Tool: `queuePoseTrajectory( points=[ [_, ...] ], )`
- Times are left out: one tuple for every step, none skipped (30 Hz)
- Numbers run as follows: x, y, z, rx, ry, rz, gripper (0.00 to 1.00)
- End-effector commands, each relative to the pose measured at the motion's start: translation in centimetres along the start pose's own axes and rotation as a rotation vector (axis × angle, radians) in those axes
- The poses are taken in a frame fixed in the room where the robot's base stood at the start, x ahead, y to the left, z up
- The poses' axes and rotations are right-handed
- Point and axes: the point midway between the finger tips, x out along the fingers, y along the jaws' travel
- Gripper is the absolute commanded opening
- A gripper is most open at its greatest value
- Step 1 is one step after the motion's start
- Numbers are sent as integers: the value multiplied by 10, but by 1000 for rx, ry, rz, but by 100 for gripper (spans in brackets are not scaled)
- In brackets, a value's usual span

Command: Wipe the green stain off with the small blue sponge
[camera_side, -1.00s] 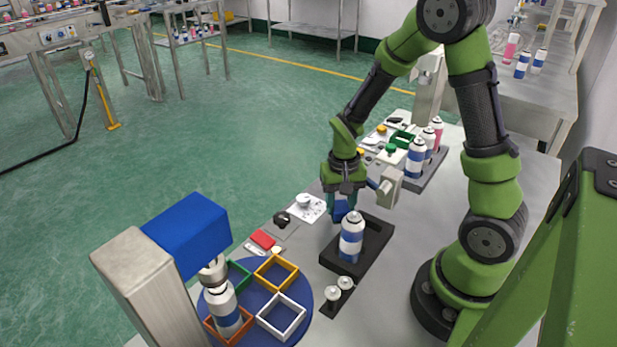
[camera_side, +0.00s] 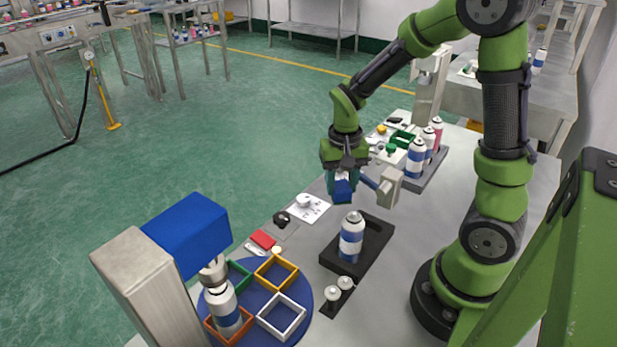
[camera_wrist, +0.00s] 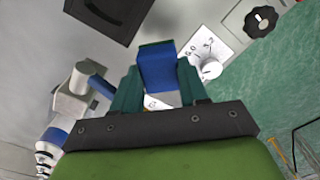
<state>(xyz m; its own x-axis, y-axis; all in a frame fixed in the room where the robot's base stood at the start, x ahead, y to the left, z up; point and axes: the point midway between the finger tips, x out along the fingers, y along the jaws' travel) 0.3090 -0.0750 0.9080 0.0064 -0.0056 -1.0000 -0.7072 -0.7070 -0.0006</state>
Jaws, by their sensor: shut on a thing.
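My gripper (camera_side: 341,184) is shut on the small blue sponge (camera_side: 343,191) and holds it in the air, above and behind the blue-and-white can. In the wrist view the sponge (camera_wrist: 158,66) sticks out between the two teal fingers of my gripper (camera_wrist: 156,88). I cannot make out a green stain in either view; my gripper and sponge cover part of the bench.
A blue-and-white can (camera_side: 351,238) stands in a dark tray (camera_side: 378,243). A grey block on a blue rod (camera_side: 389,187) is close right of my gripper. A dial plate (camera_side: 308,208) lies left. The turntable (camera_side: 303,291) with coloured frames is front left.

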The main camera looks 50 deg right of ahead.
Motion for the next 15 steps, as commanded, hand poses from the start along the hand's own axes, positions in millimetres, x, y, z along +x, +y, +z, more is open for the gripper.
queuePoseTrajectory(
  points=[
    [0, 0, 0, 0, 0, 0, 19],
    [0, 0, 0, 0, 0, 0, 19],
    [0, 0, 0, 0, 0, 0, 19],
    [0, 0, 0, 0, 0, 0, 19],
    [-1, 0, 0, 0, 1, -1, 19],
    [-3, 0, 0, 0, 1, -1, 19],
    [-5, 0, 0, 0, 2, -2, 19],
    [-8, 0, 0, 0, 2, -2, 19],
    [-12, 0, -1, -1, 3, -2, 19],
    [-15, 0, 0, -1, 2, -2, 19],
    [-18, 0, 0, 0, 2, -2, 19],
    [-21, -1, 0, 0, 2, -3, 19],
    [-24, 0, 0, 0, 2, -2, 19],
    [-26, 0, -1, -1, 3, -2, 19],
    [-28, 0, -1, -1, 2, -1, 19]
  ],
)
